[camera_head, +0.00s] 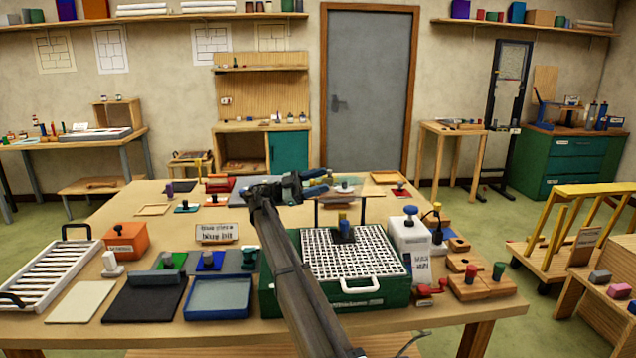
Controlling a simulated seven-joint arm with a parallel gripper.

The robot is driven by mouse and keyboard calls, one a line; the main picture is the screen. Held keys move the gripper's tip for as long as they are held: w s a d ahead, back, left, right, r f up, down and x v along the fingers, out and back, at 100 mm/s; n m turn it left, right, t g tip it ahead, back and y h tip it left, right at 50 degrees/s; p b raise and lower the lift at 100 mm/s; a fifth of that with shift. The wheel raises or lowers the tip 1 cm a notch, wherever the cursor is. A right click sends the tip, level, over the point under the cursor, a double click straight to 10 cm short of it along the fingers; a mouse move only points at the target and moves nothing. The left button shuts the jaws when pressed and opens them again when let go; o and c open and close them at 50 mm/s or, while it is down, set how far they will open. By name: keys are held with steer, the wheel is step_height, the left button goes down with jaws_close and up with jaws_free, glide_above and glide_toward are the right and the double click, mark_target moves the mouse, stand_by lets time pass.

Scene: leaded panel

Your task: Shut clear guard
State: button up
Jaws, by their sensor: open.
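A green grinder (385,300) with a white grid top (372,262) stands at the front middle of the table. A small dark block with a blue and yellow top (343,230) sits on the grid. The clear guard (346,187) appears as a faint see-through pane raised above the back of the grid, by thin dark uprights. Its edges are hard to make out. My gripper (321,182) is open, with blue fingers pointing right, beside or overlapping the guard's left end. I cannot tell whether they touch. My arm hides the grinder's left side.
A white bottle-like container (410,240) stands close to the grinder's right. A wooden block with colored knobs (478,284) is at the front right. A blue-rimmed tray (219,297), an orange box (126,240) and a white slatted rack (55,268) fill the left.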

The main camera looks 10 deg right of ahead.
steer(key=shift+r, duration=0.1)
step_height(320, 180, up, 10)
stand_by(0.5)
steer(key=s+a+f+n+t, duration=0.1)
steer(key=a+f+n+t, duration=0.15)
steer(key=a, duration=0.55)
steer(key=s+a+f+n+t, duration=0.2)
steer(key=a+f+t, duration=0.15)
steer(key=a, duration=0.45)
step_height(320, 180, down, 5)
steer(key=w+d+n+t+y, duration=0.1)
steer(key=w+n+y, duration=0.1)
steer(key=y, duration=0.2)
steer(key=d, duration=0.4)
steer(key=w+d, duration=0.1)
steer(key=d, duration=0.8)
steer(key=shift+w+d+f, duration=0.1)
steer(key=shift+w+d, duration=0.15)
steer(key=shift+w, duration=0.1)
steer(key=shift+c, duration=0.2)
jaws_close()
